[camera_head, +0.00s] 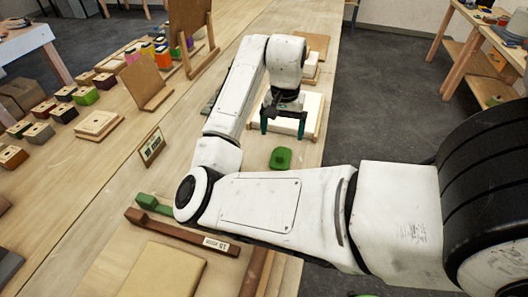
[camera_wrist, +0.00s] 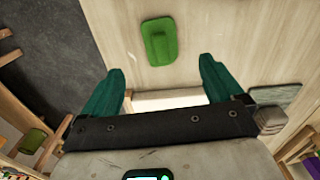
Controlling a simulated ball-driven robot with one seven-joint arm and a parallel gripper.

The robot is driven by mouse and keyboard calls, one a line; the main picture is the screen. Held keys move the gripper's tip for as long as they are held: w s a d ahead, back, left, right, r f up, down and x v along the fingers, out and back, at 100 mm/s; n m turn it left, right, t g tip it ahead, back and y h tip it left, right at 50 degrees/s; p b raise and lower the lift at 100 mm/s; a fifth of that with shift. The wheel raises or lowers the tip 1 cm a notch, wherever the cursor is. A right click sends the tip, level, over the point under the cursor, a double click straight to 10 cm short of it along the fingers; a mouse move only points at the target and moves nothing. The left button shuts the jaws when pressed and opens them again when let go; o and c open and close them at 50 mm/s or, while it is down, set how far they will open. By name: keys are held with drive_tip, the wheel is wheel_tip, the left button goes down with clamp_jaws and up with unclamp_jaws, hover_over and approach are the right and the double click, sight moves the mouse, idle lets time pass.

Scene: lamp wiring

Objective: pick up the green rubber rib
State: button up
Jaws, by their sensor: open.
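The green rubber rib (camera_head: 281,158) lies on the wooden bench, a small rounded green pad with a raised ridge. In the wrist view the same green rib (camera_wrist: 161,41) lies flat, ahead of the fingertips and roughly midway between them. My gripper (camera_head: 283,125) has dark teal fingers, spread apart and empty. It is above the bench, a little farther back than the rib in the head view. The open fingers also show in the wrist view (camera_wrist: 162,72). Nothing covers the rib.
A pale block on a wooden base (camera_head: 313,122) is beside and under my gripper. A longer green piece (camera_head: 152,202) and a brown labelled bar (camera_head: 182,232) lie at lower left. A small framed card (camera_head: 151,146) stands left. Bench is clear around the rib.

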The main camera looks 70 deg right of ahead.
hover_over(281, 152)
drive_tip(key=f, duration=0.5)
drive_tip(key=shift+w+a+f, duration=0.1)
drive_tip(key=shift+w+a, duration=0.15)
drive_tip(key=shift+a, duration=0.1)
drive_tip(key=shift+s+d+f+p, duration=0.15)
drive_tip(key=shift+f+p, duration=0.25)
drive_tip(key=shift+f, duration=1)
drive_tip(key=shift+s+d+f+p, duration=0.15)
drive_tip(key=shift+f+p, duration=0.2)
drive_tip(key=shift+f, duration=1.05)
drive_tip(key=shift+c, duration=0.4)
drive_tip(key=c, duration=1.1)
